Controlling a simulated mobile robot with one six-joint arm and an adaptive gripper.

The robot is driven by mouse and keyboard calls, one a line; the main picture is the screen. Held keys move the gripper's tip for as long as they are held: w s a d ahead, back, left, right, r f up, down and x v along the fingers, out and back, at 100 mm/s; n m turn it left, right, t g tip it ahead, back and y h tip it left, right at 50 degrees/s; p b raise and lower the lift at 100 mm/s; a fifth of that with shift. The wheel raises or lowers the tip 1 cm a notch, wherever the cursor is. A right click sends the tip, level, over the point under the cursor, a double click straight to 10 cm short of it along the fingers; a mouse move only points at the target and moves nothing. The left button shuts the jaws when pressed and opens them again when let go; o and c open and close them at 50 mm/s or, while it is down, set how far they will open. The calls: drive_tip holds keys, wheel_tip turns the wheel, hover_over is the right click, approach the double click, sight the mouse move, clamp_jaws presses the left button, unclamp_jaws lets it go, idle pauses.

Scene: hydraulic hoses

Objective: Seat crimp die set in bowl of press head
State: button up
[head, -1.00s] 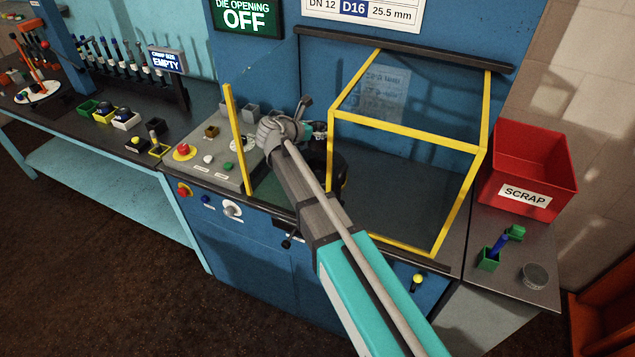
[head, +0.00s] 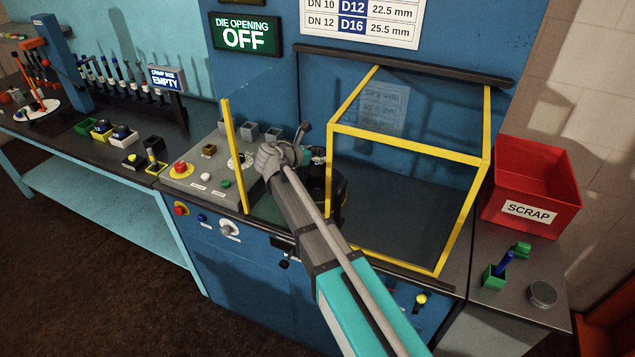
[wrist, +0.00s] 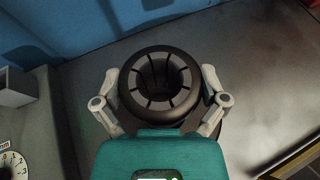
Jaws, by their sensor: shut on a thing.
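The crimp die set (wrist: 158,85), a thick dark ring of slotted segments around an open centre, sits between the two fingers of my gripper (wrist: 160,84) in the wrist view. The fingers are shut on its left and right sides. In the head view my gripper (head: 318,156) is inside the press, left of the yellow-framed guard. The black press head (head: 338,190) shows only in part behind my forearm. A dark rounded edge shows beneath the die set in the wrist view. I cannot tell whether the die set touches the bowl.
The yellow-framed clear guard (head: 408,133) stands close to the right of my arm. A control panel (head: 203,188) with a red button lies to the left. A red scrap bin (head: 530,185) is at the right. A screen (head: 245,35) reads "DIE OPENING OFF".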

sight(318, 168)
drive_tip(key=shift+f+b, duration=2.3)
drive_tip(key=shift+f, duration=0.3)
drive_tip(key=shift+f, duration=0.1)
drive_tip(key=shift+f+b, duration=1.8)
drive_tip(key=shift+b, duration=0.1)
drive_tip(key=shift+f, duration=0.1)
drive_tip(key=o, duration=1)
drive_tip(key=shift+c, duration=0.2)
